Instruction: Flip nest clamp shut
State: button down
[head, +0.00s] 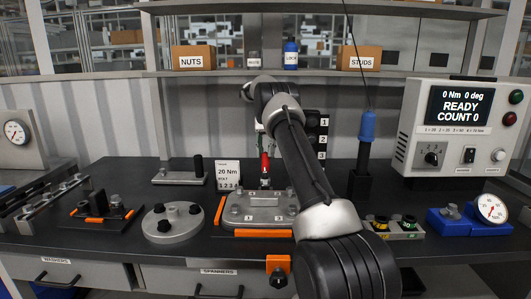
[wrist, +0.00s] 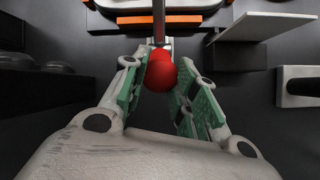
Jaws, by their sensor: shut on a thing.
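The nest (head: 262,222) is a grey plate with orange edging on the bench, with a raised grey part on it. The clamp's red handle (head: 265,163) stands roughly upright at the nest's back edge, above a metal base. In the wrist view the red grip (wrist: 162,72) is seen nearly end-on, with its metal lever running to the top. My gripper (wrist: 157,82) has its green-padded fingers on both sides of the red grip and is shut on it. In the head view my arm hides part of the gripper and the nest's right side.
A "20 Nm" card (head: 228,175) stands left of the clamp. A round grey flange (head: 173,222) lies left of the nest. A blue-handled tool (head: 367,128) stands upright in a black holder at right, near the controller box (head: 452,128). A shelf (head: 300,73) runs behind.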

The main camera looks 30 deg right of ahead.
jog(key=c, duration=1.1)
grip_release()
